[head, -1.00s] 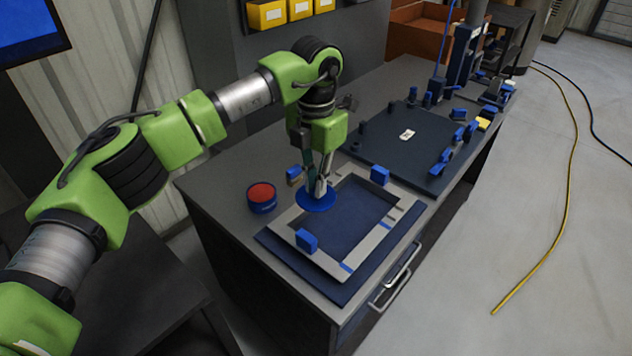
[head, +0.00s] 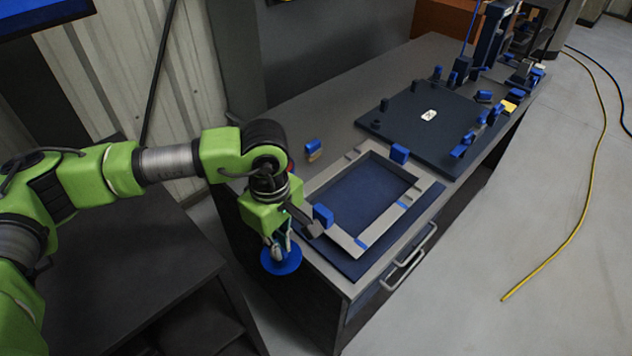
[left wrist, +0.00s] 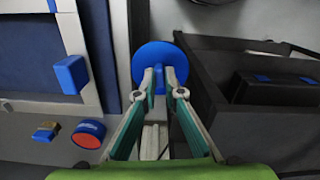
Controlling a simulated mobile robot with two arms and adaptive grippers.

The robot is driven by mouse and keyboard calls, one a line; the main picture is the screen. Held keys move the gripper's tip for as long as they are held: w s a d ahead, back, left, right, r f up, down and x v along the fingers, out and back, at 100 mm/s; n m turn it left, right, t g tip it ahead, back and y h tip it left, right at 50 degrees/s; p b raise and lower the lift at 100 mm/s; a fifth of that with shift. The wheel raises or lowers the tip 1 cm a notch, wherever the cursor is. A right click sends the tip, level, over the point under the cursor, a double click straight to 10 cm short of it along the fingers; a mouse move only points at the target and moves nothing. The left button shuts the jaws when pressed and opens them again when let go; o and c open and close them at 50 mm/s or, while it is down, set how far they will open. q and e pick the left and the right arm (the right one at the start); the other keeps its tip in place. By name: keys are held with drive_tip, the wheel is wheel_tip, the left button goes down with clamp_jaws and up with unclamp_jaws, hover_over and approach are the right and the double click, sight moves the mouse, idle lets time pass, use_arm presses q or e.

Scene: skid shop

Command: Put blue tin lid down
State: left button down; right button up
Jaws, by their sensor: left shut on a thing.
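The blue tin lid (head: 281,264) is a round disc. My left gripper (head: 281,246) is shut on it and points down, at the left end of the workbench. In the left wrist view the lid (left wrist: 150,52) is between the fingertips (left wrist: 158,80), past the bench edge and over the gap beside a dark unit. The round tin with red inside (left wrist: 90,133) stands on the bench in that view; in the head view my arm hides most of it. My right gripper is not in view.
A grey frame (head: 352,242) with blue blocks lies on a dark blue board on the workbench (head: 330,122). A small blue and tan block (head: 313,149) stands behind it. A dark plate (head: 450,137) with blue clamps lies farther back. A dark low unit (head: 120,262) stands left of the bench.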

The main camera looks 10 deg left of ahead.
use_arm(q)
drive_tip(key=s+a+f+m, duration=0.5)
drive_tip(key=s+f+m, duration=0.2)
drive_tip(key=s+m, duration=0.3)
drive_tip(key=shift+s+f+m, duration=0.35)
drive_tip(key=shift+s+m, duration=0.05)
drive_tip(key=shift+m, duration=0.8)
